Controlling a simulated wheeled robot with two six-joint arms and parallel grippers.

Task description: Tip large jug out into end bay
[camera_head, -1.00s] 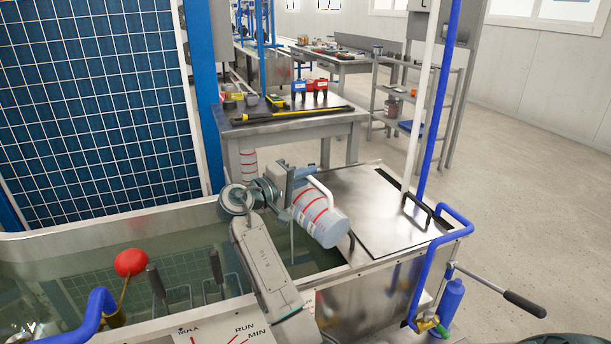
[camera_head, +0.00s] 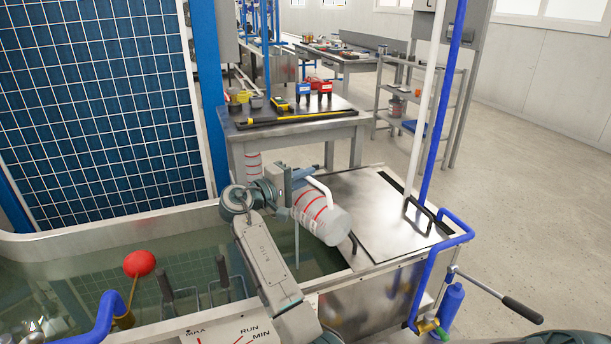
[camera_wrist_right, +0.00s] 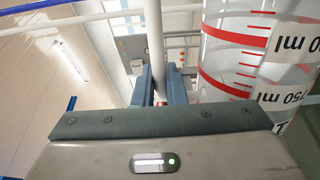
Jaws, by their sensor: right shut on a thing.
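The large jug (camera_head: 320,210) is clear with red graduation lines and a white handle. It hangs strongly tilted in the air over the right part of the water tank, its far end pointing down and right towards the steel cover plate (camera_head: 375,215). My right gripper (camera_head: 303,181) is shut on its handle. In the right wrist view the jug (camera_wrist_right: 255,60) is beside the fingers (camera_wrist_right: 160,88), with the white handle between them. A thin pale vertical line shows below the jug; I cannot tell whether it is water. The end bay is not clearly distinguishable. My left gripper is out of view.
The tank rim (camera_head: 120,222) surrounds greenish water. A red ball on a rod (camera_head: 139,263) and blue pipes (camera_head: 425,275) stand at the front. A striped cylinder (camera_head: 253,160) stands behind the tank. A workbench (camera_head: 300,128) holds tools. The floor at right is clear.

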